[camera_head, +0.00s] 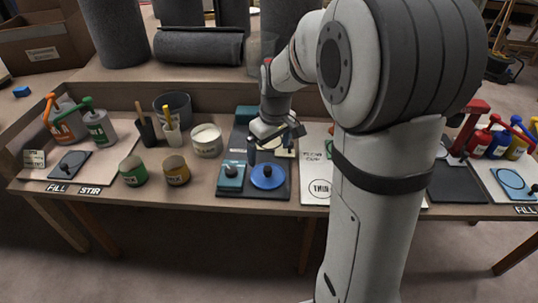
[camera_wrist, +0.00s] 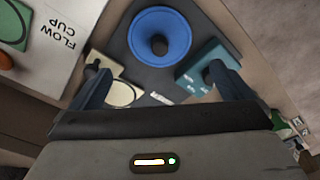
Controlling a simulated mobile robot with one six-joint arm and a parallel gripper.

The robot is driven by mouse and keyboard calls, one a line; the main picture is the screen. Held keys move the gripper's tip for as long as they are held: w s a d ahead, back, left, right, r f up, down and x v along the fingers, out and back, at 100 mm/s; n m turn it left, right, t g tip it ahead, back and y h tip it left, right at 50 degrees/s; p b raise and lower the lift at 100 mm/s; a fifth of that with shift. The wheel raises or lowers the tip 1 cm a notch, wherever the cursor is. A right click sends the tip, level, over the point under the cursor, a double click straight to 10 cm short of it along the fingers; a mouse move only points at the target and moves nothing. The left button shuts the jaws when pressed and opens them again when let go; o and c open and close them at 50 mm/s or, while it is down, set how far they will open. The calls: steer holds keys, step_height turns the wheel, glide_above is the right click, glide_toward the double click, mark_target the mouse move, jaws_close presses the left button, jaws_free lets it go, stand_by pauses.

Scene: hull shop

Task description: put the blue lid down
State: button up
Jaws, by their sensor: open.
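The blue lid (camera_head: 268,176) is a round disc with a dark knob. It lies on a dark mat (camera_head: 225,192) near the front edge of the bench. It also shows in the wrist view (camera_wrist: 160,36), near the top middle and ahead of the fingers. My gripper (camera_head: 272,142) is above the mat, behind the lid in the head view. In the wrist view, its two fingers (camera_wrist: 165,85) are spread wide with nothing between them. The lid is apart from the fingers.
A teal block with a dark knob (camera_head: 231,175) sits left of the lid. A white sheet marked FLOW CUP (camera_head: 315,170) lies to the right. Green (camera_head: 133,171) and ochre (camera_head: 177,170) cans and a white tub (camera_head: 207,140) stand left of the mat.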

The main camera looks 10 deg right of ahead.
steer(key=s+r+m, duration=0.2)
steer(key=s+m, duration=0.3)
steer(key=s, duration=1.5)
steer(key=shift+a+r+h, duration=0.15)
steer(key=shift+r+h, duration=0.1)
steer(key=shift+h, duration=0.05)
step_height(320, 180, up, 25)
steer(key=t+p, duration=0.1)
steer(key=p, duration=2.2)
